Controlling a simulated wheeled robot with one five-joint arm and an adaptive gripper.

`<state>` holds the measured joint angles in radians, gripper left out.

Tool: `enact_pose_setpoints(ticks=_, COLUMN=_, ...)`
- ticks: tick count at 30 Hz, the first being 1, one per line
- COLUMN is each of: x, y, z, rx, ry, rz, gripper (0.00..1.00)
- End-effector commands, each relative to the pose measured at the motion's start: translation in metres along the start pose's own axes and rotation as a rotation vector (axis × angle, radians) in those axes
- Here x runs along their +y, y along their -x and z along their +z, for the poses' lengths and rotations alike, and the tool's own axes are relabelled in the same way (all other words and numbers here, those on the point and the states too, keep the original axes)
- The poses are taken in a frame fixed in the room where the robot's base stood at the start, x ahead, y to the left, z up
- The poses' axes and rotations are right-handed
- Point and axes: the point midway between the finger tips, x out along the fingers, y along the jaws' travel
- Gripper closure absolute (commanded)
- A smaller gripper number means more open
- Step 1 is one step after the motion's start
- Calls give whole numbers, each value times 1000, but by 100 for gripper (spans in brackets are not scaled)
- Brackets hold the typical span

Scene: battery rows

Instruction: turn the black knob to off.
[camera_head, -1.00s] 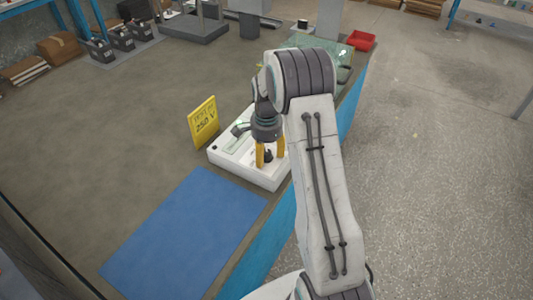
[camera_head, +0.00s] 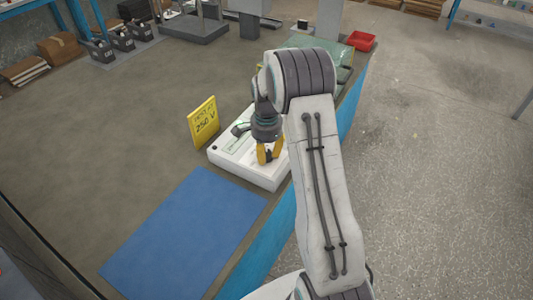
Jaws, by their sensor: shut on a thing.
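A white tester box (camera_head: 226,161) stands on the bench, with a pale panel on its top face. My gripper (camera_head: 268,157), with yellow fingers, points down at the near right part of the box's top. The fingers are shut on the black knob (camera_head: 268,155), of which only a small dark part shows between them. The fingers and arm hide most of the knob, so its pointer and marked positions cannot be read.
A yellow sign (camera_head: 203,121) reading 250 V stands behind the box at left. A blue mat (camera_head: 185,235) lies in front, bare. A red tray (camera_head: 361,41) is farther back at the bench's right edge.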

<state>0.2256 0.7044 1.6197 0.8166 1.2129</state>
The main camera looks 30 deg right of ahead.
Motion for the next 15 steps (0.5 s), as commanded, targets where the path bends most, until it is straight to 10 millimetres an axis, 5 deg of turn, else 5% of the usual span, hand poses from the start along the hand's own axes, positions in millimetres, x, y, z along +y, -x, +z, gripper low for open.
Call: enact_pose_setpoints(ticks=15, x=0, y=-2, z=0, rx=-1, ry=291, rz=2, gripper=100)
